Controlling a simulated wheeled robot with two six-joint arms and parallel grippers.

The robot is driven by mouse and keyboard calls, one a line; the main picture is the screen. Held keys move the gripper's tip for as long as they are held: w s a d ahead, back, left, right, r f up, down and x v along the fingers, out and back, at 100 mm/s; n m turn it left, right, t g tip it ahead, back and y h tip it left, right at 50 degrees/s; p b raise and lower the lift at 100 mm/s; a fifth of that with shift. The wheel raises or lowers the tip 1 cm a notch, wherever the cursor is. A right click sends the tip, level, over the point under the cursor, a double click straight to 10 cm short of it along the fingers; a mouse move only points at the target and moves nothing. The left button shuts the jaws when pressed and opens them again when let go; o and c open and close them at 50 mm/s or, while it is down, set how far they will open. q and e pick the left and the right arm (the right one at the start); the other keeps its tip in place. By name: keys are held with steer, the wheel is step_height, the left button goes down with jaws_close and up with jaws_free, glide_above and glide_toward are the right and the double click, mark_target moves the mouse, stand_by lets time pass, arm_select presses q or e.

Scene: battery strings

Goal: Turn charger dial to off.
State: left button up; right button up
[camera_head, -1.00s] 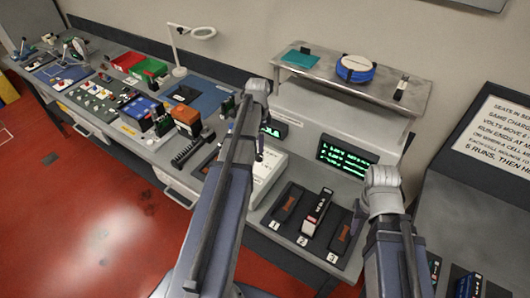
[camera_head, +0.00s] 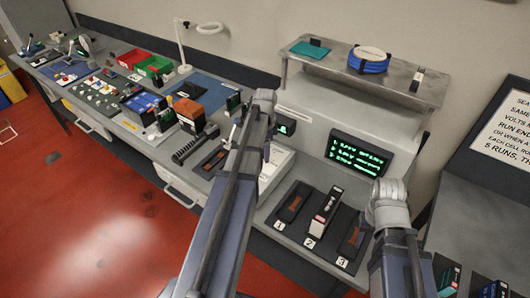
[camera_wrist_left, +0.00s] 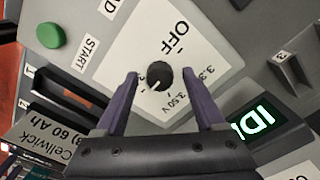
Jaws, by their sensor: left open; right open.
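The charger dial (camera_wrist_left: 158,75) is a round black knob with a pale pointer mark, on a white plate in the left wrist view. In the head view my left arm hides the dial and that gripper. My right arm shows at the lower right, but its gripper does not.
A green START button (camera_wrist_left: 49,35) is left of the dial. The charger's lit screen (camera_head: 359,153) stands behind numbered bays, with a cell (camera_head: 322,216) in bay 2. A shelf (camera_head: 340,75) holds a blue coil (camera_head: 369,61). Tools and trays crowd the bench at left.

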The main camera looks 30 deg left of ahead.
arm_select(q)
jaws_close()
stand_by(0.4)
